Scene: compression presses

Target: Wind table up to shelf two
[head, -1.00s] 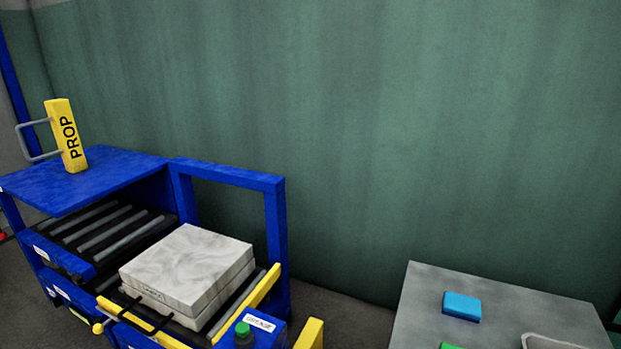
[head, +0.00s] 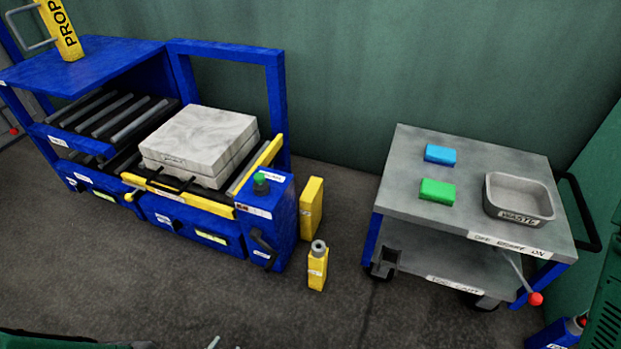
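The blue lift table (head: 205,240) stands at left in the head view. A grey-white two-part block (head: 200,140) sits on its rollers, with a yellow bar (head: 185,195) along the front. A dark crank-like handle (head: 262,240) is on the table's front right face, below a green button (head: 260,182). The blue rack (head: 90,75) joins it on the left. Its dark roller shelf (head: 118,115) appears higher than the table's rollers, and another roller level shows below. Shelf label text is too small to read.
A yellow PROP block (head: 60,30) stands on the rack. A grey cart (head: 390,190) holds a blue block (head: 440,154), green block (head: 437,191) and WASTE tray (head: 520,212). Floor in front is clear.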

